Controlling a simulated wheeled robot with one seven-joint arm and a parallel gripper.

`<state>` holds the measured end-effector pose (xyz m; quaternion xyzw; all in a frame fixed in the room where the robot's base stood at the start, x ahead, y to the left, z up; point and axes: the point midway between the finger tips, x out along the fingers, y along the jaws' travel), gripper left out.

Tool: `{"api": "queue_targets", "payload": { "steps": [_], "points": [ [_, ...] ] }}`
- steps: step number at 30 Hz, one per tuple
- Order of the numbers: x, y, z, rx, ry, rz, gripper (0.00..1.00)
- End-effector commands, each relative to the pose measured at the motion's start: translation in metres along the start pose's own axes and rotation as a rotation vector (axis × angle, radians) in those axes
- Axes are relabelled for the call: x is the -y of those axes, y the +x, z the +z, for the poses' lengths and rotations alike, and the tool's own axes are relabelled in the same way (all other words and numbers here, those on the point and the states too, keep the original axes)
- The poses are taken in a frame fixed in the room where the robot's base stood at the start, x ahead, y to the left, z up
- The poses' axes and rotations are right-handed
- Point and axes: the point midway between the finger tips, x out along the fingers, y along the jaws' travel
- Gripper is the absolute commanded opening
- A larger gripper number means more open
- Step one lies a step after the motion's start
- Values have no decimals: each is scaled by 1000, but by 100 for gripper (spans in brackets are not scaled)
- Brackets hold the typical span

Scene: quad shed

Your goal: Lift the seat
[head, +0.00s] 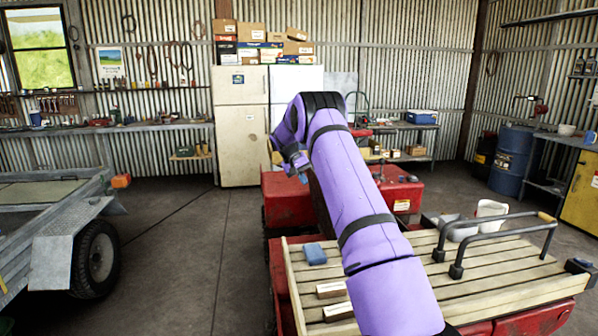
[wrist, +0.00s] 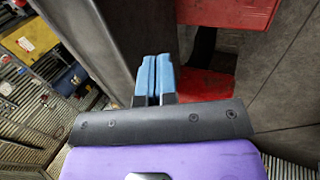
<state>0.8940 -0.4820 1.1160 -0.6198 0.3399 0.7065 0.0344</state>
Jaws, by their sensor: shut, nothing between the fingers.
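The quad's red bodywork (head: 285,198) stands ahead of me, with a slatted wooden rack at its near end. What looks like its dark seat (head: 317,197) is mostly hidden behind my purple arm in the head view. In the wrist view a broad dark grey panel, likely the seat (wrist: 95,38), runs along the left of the fingers. My gripper (wrist: 153,62) has its blue fingertips together and holds nothing. In the head view my gripper (head: 302,176) is to the left of the seat, above the red bodywork. I cannot tell whether it touches the seat.
The slatted rack (head: 500,277) carries a blue block (head: 315,253), small wood-topped pieces (head: 331,290) and dark grab rails (head: 500,223). White containers (head: 490,214) stand beyond it. A trailer (head: 65,240) is at left; open floor (head: 190,260) lies between it and the quad.

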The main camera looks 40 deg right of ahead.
Motion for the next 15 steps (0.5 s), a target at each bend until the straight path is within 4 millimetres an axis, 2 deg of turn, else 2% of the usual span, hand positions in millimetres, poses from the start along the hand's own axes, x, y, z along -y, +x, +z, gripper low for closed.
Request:
{"api": "queue_targets", "payload": {
  "steps": [4,9,15],
  "points": [
    [0,29,0,3,0,-1,0],
    [-24,34,0,0,2,-1,0],
    [-36,37,0,0,1,-1,0]
  ]
}}
